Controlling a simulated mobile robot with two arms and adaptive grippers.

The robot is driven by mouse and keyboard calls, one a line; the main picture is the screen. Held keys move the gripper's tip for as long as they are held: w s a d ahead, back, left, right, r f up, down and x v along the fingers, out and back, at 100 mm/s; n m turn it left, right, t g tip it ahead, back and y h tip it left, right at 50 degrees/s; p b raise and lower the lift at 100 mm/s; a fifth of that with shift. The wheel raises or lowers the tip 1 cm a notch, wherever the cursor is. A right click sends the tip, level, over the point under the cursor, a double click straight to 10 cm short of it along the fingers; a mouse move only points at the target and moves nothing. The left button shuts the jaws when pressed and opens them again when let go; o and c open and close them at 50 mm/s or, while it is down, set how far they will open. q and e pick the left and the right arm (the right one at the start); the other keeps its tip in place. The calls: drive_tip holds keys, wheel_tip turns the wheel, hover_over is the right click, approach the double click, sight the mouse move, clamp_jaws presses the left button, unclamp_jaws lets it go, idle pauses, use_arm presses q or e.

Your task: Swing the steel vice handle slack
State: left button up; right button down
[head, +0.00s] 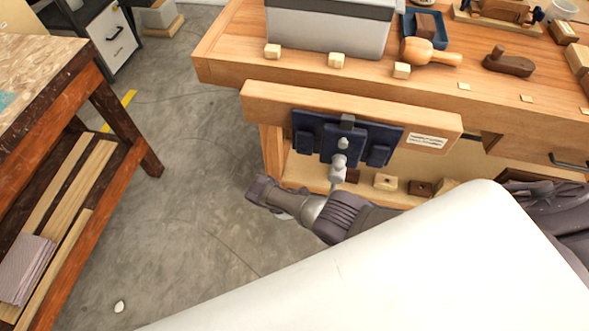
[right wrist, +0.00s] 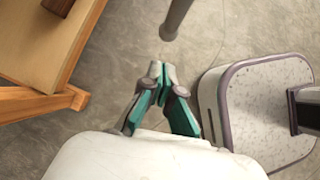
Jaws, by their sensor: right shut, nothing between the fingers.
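The blue vice (head: 345,137) is mounted on the front of the wooden bench. Its steel handle (head: 337,175) hangs down from the screw hub, and its lower part comes close to my dark wrist. In the right wrist view, a grey bar, seemingly the handle (right wrist: 177,17), enters from the top, its rounded end just beyond my fingertips. My right gripper (right wrist: 155,72) has its green fingers shut, empty, with a visible gap to the bar. In the head view my right arm hides much of the area below the vice, and the fingertips are not clear. My left gripper is not in view.
The bench top (head: 225,55) holds a grey toolbox (head: 325,30), a mallet (head: 430,53) and small wooden blocks. Another wooden table (head: 50,65) stands at the left. Concrete floor (head: 190,150) is open between them. Blocks lie on the shelf below the vice.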

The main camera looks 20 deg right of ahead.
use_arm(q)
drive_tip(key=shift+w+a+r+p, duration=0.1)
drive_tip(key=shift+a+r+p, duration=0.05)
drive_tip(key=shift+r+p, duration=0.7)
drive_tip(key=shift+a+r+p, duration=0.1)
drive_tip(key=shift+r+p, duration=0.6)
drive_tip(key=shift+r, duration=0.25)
use_arm(e)
drive_tip(key=v, duration=1)
drive_tip(key=shift+a, duration=0.15)
